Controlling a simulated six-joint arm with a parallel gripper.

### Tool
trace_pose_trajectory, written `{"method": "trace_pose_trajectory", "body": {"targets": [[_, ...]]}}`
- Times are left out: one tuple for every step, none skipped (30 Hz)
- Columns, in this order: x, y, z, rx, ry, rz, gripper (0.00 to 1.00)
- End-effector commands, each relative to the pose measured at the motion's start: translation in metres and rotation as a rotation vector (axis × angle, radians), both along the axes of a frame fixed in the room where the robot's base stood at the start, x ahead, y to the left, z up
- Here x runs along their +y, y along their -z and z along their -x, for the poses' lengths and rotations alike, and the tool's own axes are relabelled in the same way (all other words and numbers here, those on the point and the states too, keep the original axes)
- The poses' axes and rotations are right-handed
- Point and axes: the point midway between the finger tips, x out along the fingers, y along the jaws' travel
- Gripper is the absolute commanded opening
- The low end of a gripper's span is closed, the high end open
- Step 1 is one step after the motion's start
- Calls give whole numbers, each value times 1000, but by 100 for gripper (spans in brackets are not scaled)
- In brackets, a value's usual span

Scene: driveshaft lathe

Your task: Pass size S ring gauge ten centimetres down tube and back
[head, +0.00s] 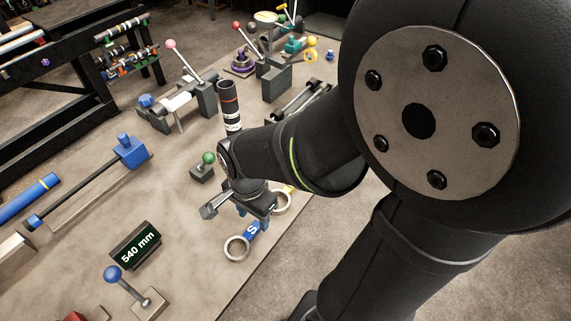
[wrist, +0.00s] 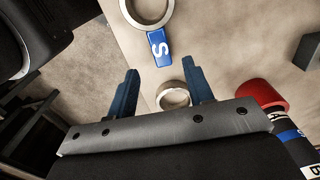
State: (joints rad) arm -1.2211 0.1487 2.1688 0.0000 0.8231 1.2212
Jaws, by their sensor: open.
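The size S ring gauge is a pale metal ring (head: 237,248) with a blue tag (head: 253,231) marked S, lying on the bench. In the wrist view its ring (wrist: 147,12) is at the top edge, partly cut off, with the tag (wrist: 159,47) below it. My gripper (head: 254,207) is over the bench beside the gauge. In the wrist view my gripper (wrist: 162,84) is open and empty, with its blue fingers apart, short of the tag. A second ring (wrist: 173,96) shows between the fingers in that view. I cannot tell which tube is meant.
A dark banded cylinder (head: 230,108) stands upright behind my arm. A green-knobbed block (head: 203,168), a 540 mm display (head: 136,246) and a blue-knobbed stand (head: 128,285) are on the bench. A clamp fixture (head: 180,98) stands farther back. The bench edge is close to the gauges.

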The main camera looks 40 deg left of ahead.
Motion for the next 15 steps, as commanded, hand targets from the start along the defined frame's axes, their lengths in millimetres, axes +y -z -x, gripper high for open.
{"method": "trace_pose_trajectory", "body": {"targets": [[0,6,0,1,0,4,47],[0,10,0,2,0,5,47],[1,15,0,2,0,5,47],[1,19,0,2,0,6,47],[2,23,0,2,0,5,47],[2,28,0,2,0,6,47],[2,31,0,2,0,6,47],[2,34,0,1,0,4,47],[2,38,0,2,0,5,47],[2,40,0,1,0,4,47],[2,42,0,1,0,3,47],[2,43,0,1,0,2,47],[2,44,0,0,0,2,47],[2,45,0,0,0,2,47],[2,45,-1,0,0,1,47]]}}
